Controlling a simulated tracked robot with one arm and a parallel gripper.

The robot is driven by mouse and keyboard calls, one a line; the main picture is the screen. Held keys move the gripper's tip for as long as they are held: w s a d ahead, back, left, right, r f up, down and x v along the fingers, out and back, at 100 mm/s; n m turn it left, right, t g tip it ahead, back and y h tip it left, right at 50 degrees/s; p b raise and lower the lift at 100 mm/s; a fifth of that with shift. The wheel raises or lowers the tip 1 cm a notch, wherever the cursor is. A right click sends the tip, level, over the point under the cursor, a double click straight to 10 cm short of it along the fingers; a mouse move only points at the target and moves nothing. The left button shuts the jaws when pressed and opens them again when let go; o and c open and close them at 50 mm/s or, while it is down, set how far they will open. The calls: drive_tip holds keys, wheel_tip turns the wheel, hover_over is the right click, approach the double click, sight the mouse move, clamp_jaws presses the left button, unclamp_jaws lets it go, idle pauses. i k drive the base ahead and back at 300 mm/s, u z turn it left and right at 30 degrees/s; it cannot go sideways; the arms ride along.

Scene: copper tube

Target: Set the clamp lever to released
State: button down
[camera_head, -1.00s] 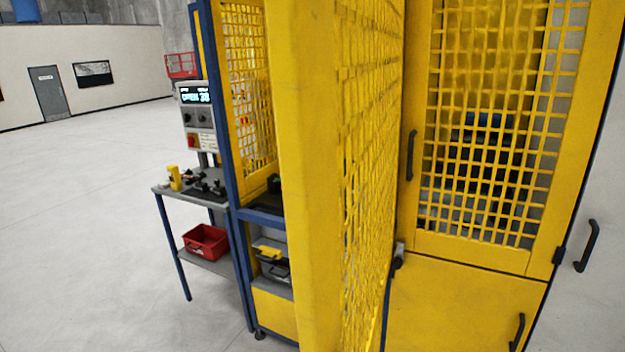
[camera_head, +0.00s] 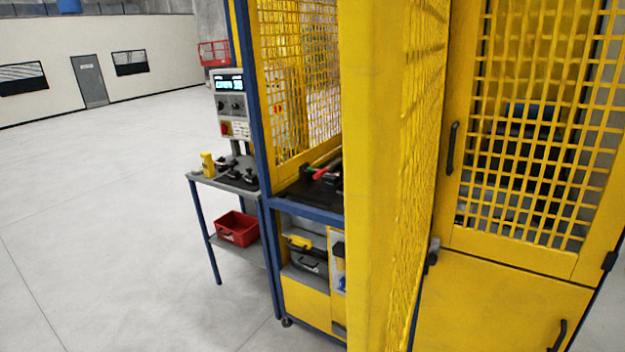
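A red handle (camera_head: 326,171), perhaps the clamp lever, shows on the dark bed (camera_head: 300,193) inside the yellow mesh enclosure. A small green part sits beside it, and its right end is hidden behind the open yellow door (camera_head: 392,180). It is too small and too far off to tell the lever's position. My gripper is not in view.
The open mesh door stands edge-on, close in front. Left of it are a side table (camera_head: 228,184) with black parts and a yellow item, a control panel (camera_head: 230,104), and a red bin (camera_head: 237,228) below. A closed mesh door (camera_head: 530,130) is right. The left floor is clear.

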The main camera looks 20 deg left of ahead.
sight(330, 167)
drive_tip(key=u, duration=0.6)
drive_tip(key=i, duration=1.2)
drive_tip(key=u, duration=0.5)
drive_tip(key=i, duration=1.6)
drive_tip(key=z, duration=0.95)
drive_tip(key=i, duration=0.95)
drive_tip(key=z, duration=0.65)
